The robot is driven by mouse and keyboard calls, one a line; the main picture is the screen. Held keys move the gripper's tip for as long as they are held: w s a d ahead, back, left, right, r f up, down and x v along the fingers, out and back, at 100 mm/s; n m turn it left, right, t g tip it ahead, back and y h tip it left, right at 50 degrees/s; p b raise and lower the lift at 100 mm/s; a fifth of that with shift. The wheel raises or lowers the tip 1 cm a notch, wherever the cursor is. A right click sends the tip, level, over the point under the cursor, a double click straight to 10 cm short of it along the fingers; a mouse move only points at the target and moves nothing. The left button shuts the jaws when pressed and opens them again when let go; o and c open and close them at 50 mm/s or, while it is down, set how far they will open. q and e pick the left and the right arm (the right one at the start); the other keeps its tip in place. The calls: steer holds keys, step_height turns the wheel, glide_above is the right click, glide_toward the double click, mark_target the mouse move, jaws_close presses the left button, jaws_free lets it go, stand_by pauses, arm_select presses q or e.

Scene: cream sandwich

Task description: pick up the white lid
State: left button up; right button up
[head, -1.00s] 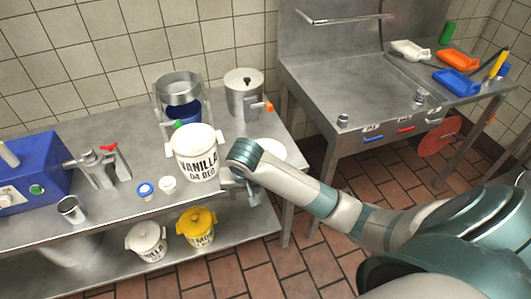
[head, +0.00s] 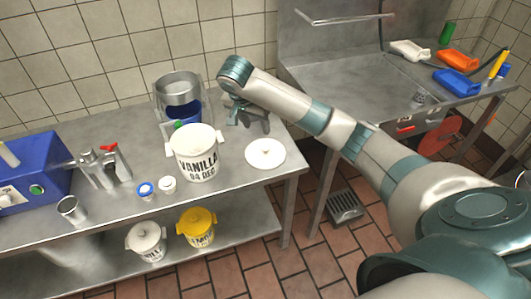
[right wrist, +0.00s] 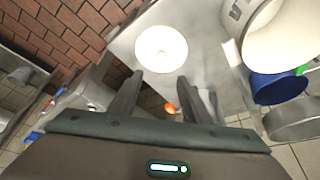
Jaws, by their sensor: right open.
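The round white lid (head: 265,153) lies flat on the steel table near its right end, with a small knob in its middle. It also shows in the right wrist view (right wrist: 161,50), ahead of the fingertips. My right gripper (head: 250,122) is open and empty, above the table behind the lid, and apart from it. Its two fingers (right wrist: 158,80) are spread in the right wrist view. A white tub marked VANILLA (head: 197,152) stands left of the lid. My left gripper is in no view.
A steel pot with a blue band (head: 180,95) stands behind the tub. A white cup (head: 168,184) and a blue-rimmed cup (head: 145,189) stand in front. A yellow tub (head: 198,228) and a white tub (head: 147,242) are on the lower shelf. A sink counter (head: 355,85) stands right.

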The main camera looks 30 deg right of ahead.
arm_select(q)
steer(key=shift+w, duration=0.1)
arm_select(e)
steer(key=shift+f, duration=0.1)
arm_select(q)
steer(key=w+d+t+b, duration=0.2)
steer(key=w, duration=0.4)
arm_select(e)
steer(key=p, duration=0.2)
glide_above(266, 148)
steer(key=s+a, duration=0.1)
steer(key=a, duration=0.1)
steer(key=f, duration=1)
steer(key=shift+s+a, duration=0.15)
steer(key=shift+a, duration=0.05)
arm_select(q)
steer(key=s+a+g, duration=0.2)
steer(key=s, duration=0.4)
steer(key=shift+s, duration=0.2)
arm_select(e)
steer(key=shift+d+f, duration=0.2)
steer(key=shift+f, duration=0.4)
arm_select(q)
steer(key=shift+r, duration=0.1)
